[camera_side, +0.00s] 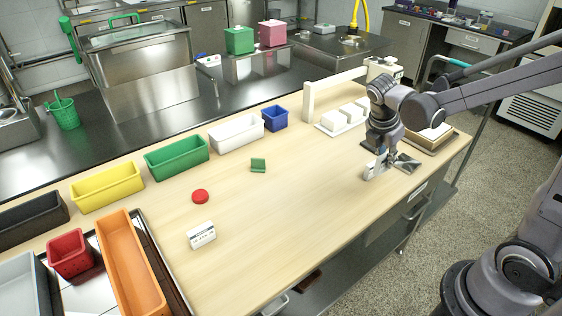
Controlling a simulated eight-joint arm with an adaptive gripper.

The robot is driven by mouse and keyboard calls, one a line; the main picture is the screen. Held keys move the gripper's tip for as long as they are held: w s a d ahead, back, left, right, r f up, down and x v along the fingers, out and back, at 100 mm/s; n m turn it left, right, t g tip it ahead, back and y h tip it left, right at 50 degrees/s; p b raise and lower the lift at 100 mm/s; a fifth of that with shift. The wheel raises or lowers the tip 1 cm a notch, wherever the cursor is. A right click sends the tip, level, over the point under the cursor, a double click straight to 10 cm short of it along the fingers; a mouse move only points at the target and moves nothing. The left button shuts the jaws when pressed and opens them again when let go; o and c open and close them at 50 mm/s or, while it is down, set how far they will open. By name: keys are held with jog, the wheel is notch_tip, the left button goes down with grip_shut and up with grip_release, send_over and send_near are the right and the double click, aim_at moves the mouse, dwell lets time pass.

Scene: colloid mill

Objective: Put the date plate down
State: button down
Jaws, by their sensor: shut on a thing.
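My gripper (384,160) points down near the right end of the wooden table, shut on a small pale plate, the date plate (374,168). The plate stands roughly on edge, with its lower edge at or just above the tabletop; I cannot tell if it touches. The fingers hide part of it, and no lettering can be read on it. A dark, shiny metallic piece (407,163) lies just right of the fingers.
A white block with printed text (201,235), a red round piece (200,196) and a green piece (258,165) lie mid-table. Several coloured bins, including a green one (177,157), line the back left. A white tray with blocks (338,128) stands behind the gripper. The front middle is clear.

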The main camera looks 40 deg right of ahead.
jog(key=shift+s+d+r, duration=0.4)
jog(key=shift+d+r, duration=0.05)
jog(key=shift+d, duration=0.1)
jog(key=shift+w+a+r, duration=0.1)
jog(key=shift+w+a, duration=0.05)
jog(key=shift+w, duration=0.1)
jog(key=w+a+n+t+y, duration=0.1)
jog(key=w+a+n+t, duration=0.1)
jog(key=w+a+n, duration=0.65)
jog(key=w+a+n+t, duration=0.1)
jog(key=w+a, duration=0.5)
jog(key=a, duration=0.7)
jog(key=a+f, duration=0.2)
jog(key=a, duration=0.2)
jog(key=w+a+f, duration=0.1)
jog(key=a+f, duration=0.1)
jog(key=a, duration=0.2)
jog(key=a+f, duration=0.2)
jog(key=a, duration=0.2)
jog(key=shift+w+a, duration=0.1)
jog(key=shift+w, duration=0.25)
jog(key=shift+a+f, duration=0.4)
jog(key=shift+f, duration=1.95)
jog(key=shift+f, duration=0.15)
